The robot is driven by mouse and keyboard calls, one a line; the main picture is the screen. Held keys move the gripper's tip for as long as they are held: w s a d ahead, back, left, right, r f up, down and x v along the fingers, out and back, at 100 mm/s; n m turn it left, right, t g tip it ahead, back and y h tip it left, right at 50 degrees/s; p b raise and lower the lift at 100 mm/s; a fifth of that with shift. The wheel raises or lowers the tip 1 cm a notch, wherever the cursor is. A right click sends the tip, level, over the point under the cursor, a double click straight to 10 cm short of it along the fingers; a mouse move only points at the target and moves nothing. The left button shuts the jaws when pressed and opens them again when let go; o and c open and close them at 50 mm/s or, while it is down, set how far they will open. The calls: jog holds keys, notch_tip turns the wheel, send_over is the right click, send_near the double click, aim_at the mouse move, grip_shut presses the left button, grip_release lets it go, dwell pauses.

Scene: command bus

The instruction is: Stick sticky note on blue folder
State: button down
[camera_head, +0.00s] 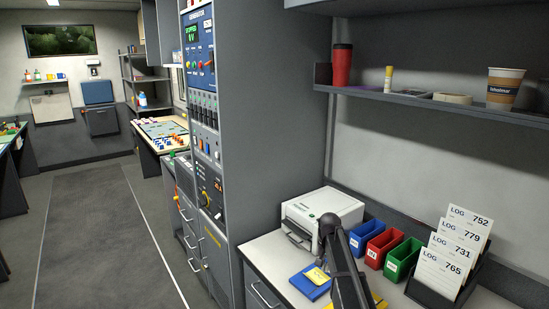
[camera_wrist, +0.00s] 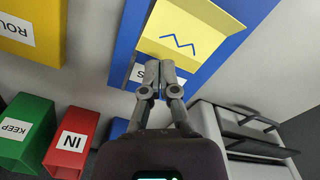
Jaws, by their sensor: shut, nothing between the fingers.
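The blue folder (camera_head: 305,286) lies flat on the counter, left of my arm in the head view. It also shows at the top of the wrist view (camera_wrist: 126,62), with a partly covered white label. The yellow sticky note (camera_head: 318,275) is on the folder's upper face. In the wrist view the note (camera_wrist: 190,25) bears a blue zigzag mark, and its edges look slightly curled. My gripper (camera_wrist: 160,70) is shut and empty, its fingertips at the note's lower edge, over the folder's label. I cannot tell whether the tips touch the note.
A white printer (camera_head: 325,210) stands behind the folder. Blue (camera_head: 365,235), red (camera_head: 383,247) and green (camera_head: 402,260) bins stand to the right, beside a rack of log cards (camera_head: 450,255). A yellow folder (camera_wrist: 28,35) lies nearby. A shelf (camera_head: 430,101) hangs above.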

jog(key=shift+f+b, duration=1.35)
dwell(1.6)
jog(key=shift+r, duration=0.1)
dwell(0.4)
jog(key=shift+r+p, duration=2.45)
jog(key=shift+p, duration=0.1)
jog(key=s+r+n+p, duration=0.2)
jog(key=s+r+p, duration=0.1)
jog(key=s, duration=1)
jog(key=s+a+r+n+p, duration=0.1)
jog(key=s+r+n+p, duration=0.1)
jog(key=s, duration=1.1)
jog(key=shift+s+a+r+n+p, duration=0.15)
jog(key=shift+s+r+n+p, duration=0.25)
jog(key=shift+r+p, duration=0.4)
jog(key=shift+s, duration=0.1)
